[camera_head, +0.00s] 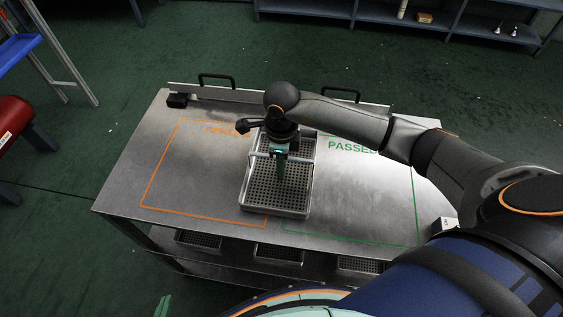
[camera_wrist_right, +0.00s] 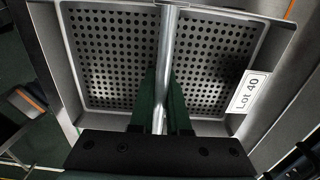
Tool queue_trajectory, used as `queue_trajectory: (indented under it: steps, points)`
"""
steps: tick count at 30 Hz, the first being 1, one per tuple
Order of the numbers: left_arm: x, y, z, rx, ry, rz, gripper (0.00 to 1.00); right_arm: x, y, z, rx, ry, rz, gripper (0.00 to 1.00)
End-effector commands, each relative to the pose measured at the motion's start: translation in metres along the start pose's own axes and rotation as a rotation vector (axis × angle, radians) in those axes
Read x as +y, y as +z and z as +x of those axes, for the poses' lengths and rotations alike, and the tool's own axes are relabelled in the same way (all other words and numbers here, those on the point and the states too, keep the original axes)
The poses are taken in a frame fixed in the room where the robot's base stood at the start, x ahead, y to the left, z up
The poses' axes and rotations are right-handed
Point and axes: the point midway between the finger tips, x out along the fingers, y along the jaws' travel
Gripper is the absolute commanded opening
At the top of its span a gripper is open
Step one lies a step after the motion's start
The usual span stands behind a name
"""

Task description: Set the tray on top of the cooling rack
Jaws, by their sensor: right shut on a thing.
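A perforated metal tray (camera_head: 277,211) with a bar handle is over the middle of the metal rack top (camera_head: 215,165), overlapping the inner edges of the two outlined areas. I cannot tell whether it touches the surface. The right wrist view shows its perforated floor (camera_wrist_right: 110,60), its bar handle (camera_wrist_right: 167,60) and a "Lot 40" label (camera_wrist_right: 249,92). My right gripper (camera_head: 280,152) is above the tray with its green fingers (camera_wrist_right: 162,108) shut on the handle. My left gripper (camera_head: 163,306) shows only as green tips at the bottom edge.
The top has an orange area (camera_head: 153,178) with partly hidden lettering and a green "PASSED" area (camera_head: 415,205). Two black handles (camera_head: 216,80) stand at the back edge. More perforated trays (camera_head: 278,252) sit on the lower shelf. A dark box (camera_head: 178,100) stands at the back left corner.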

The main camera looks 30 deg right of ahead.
Motion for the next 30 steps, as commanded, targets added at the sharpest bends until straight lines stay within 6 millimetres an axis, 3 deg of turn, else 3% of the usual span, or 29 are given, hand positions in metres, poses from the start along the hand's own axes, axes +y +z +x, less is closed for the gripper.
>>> queue_trajectory:
  steps: [3, 4, 11, 22, 30]
  points:
    - [0.0, 0.003, 0.002, -0.002, 0.0, 0.0, 0.0, -0.001, 0.0, 0.002, -0.002, -0.002, 0.0, 0.0]
    - [0.0, 0.002, 0.001, -0.002, 0.0, 0.0, 0.0, 0.0, 0.0, 0.002, 0.0, 0.0, 0.0, 0.18]
    - [0.0, 0.003, 0.001, -0.004, 0.0, 0.0, 0.0, 0.0, 0.0, 0.001, 0.001, 0.0, 0.0, 0.44]
    - [0.0, 0.002, -0.001, -0.004, 0.0, -0.001, 0.0, -0.001, 0.0, -0.006, -0.001, -0.002, 0.0, 0.44]
    - [0.0, 0.002, 0.0, -0.003, 0.0, -0.001, 0.0, -0.002, 0.001, -0.059, -0.003, -0.005, 0.0, 0.44]
